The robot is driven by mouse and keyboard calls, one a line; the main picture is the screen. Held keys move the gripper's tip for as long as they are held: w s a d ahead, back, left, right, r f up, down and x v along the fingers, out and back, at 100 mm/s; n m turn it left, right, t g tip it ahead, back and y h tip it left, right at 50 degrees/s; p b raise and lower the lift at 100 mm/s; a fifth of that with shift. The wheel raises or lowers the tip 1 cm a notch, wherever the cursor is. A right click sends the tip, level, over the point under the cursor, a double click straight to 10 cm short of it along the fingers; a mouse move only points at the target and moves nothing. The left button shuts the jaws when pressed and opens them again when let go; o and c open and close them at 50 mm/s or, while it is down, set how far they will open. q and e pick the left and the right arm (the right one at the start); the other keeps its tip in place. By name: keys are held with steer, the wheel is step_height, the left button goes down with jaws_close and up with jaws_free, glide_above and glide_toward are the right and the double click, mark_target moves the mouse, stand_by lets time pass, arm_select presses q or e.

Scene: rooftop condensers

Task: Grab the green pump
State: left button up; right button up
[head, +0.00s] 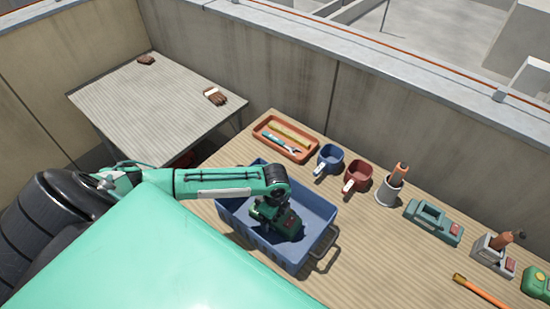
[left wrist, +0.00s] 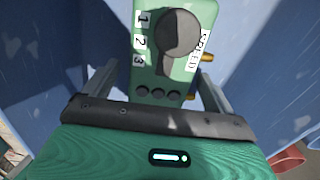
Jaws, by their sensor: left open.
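The green pump (left wrist: 170,50) lies in the blue tub (head: 322,208). In the left wrist view it has a large grey dial, labels 1, 2, 3 and "SPEED", and brass fittings on its right side. My left gripper (head: 278,220) is down inside the tub, and in the head view it hides most or all of the pump. In the left wrist view the open fingers (left wrist: 158,88) stand on either side of the pump's near end, with gaps on both sides. My right gripper is not in view.
A side table (head: 150,100) holds gloves.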

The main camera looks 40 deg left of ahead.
arm_select(q)
steer(key=c, duration=1.4)
steer(key=shift+c, duration=0.5)
steer(key=shift+r, duration=0.1)
